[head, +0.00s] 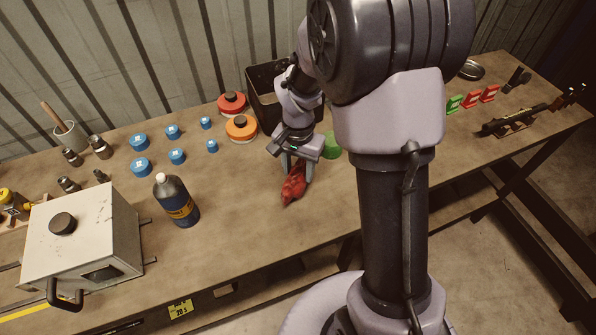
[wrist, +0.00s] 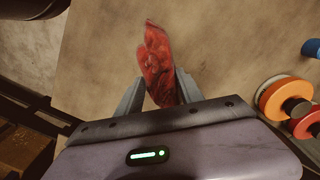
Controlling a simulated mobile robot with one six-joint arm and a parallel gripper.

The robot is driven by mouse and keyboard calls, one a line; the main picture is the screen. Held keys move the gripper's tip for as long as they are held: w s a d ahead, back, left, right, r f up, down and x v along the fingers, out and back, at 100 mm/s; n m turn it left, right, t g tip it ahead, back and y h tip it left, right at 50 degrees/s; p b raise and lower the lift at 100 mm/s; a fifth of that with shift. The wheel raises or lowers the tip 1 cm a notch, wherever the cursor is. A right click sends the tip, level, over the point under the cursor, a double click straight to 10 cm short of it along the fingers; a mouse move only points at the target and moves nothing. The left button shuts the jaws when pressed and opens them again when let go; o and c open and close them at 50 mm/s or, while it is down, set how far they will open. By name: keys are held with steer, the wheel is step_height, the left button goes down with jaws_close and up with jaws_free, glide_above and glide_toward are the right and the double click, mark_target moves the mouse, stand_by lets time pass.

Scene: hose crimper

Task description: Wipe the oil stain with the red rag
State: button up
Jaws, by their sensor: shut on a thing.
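The red rag (head: 293,186) is a crumpled bundle at the middle of the workbench (head: 245,215), towards its front half. It also shows in the wrist view (wrist: 157,62), between the two grey fingers. My gripper (head: 297,172) points down and is shut on the red rag; in the wrist view my gripper (wrist: 158,88) has a finger on each side of it. The rag is at or just above the bench top; I cannot tell whether it touches. No oil stain can be made out in either view; the rag or my arm may hide it.
A dark bottle (head: 176,200) and a white crimper box (head: 82,235) stand to the left. Several blue caps (head: 140,167), a red reel (head: 232,103), an orange reel (head: 241,127) and a black bin (head: 266,90) are behind. The bench between bottle and rag looks clear.

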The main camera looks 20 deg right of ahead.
steer(key=shift+a+r+p, duration=0.15)
steer(key=shift+r+p, duration=0.15)
steer(key=shift+r, duration=0.35)
steer(key=shift+r+p, duration=0.6)
steer(key=shift+r, duration=0.15)
steer(key=shift+r+p, duration=1.15)
steer(key=shift+r, duration=0.3)
